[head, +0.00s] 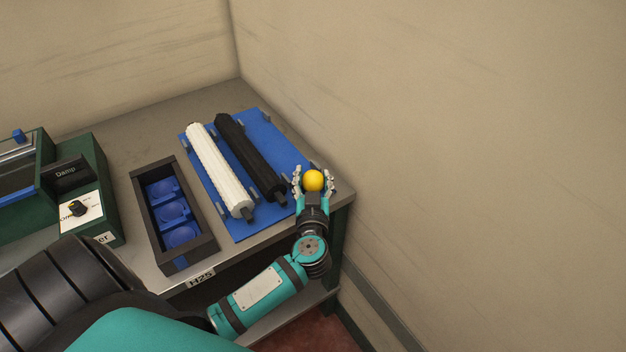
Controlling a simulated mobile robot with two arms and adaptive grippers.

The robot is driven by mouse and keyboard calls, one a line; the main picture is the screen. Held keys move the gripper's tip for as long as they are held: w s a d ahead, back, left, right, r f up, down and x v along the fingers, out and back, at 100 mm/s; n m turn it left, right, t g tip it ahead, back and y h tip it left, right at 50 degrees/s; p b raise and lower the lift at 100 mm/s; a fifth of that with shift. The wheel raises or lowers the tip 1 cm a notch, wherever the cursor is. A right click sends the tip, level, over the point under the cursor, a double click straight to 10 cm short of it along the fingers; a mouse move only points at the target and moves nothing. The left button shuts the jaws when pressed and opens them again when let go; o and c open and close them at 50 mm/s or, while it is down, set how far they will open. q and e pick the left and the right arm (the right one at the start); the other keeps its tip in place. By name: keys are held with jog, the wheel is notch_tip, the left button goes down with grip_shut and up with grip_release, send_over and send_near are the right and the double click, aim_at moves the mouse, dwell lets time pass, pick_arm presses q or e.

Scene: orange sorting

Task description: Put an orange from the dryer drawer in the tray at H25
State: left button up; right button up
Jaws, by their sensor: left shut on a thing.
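My left gripper (313,184) is shut on a yellow-orange fruit, the orange (313,180). It holds the orange above the right end of the grey bench, by the right edge of a blue mat. The tray (203,228) is a dark box with three blue compartments, left of the gripper, above the H25 label (201,278) on the bench front. I see no fruit in the tray. The green machine (100,190) at the left has a "Damp" label and a partly cut-off word ending in "er"; I cannot tell if it is the dryer. My right gripper is not in view.
A white roller (218,170) and a black roller (248,157) lie on the blue mat (262,130) between tray and gripper. Walls stand behind and right of the bench (120,120). A strip of bare bench lies behind the tray.

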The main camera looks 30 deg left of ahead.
aim_at(313, 174)
pick_arm(q)
jog(key=shift+r, duration=0.45)
notch_tip(313, 174, up, 3)
jog(key=shift+s+d+f+p, duration=0.1)
jog(key=shift+s+d+p, duration=0.05)
jog(key=shift+p, duration=0.65)
jog(key=s+d+r+m+t+h, duration=0.3)
jog(key=s+d+m+h, duration=0.3)
jog(key=s+d+h, duration=0.3)
jog(key=s+d+r, duration=0.1)
jog(key=s+d, duration=0.3)
jog(key=s, duration=0.2)
jog(key=shift+d+m+h, duration=0.2)
jog(key=shift+m+h, duration=0.2)
jog(key=shift+d+r, duration=0.1)
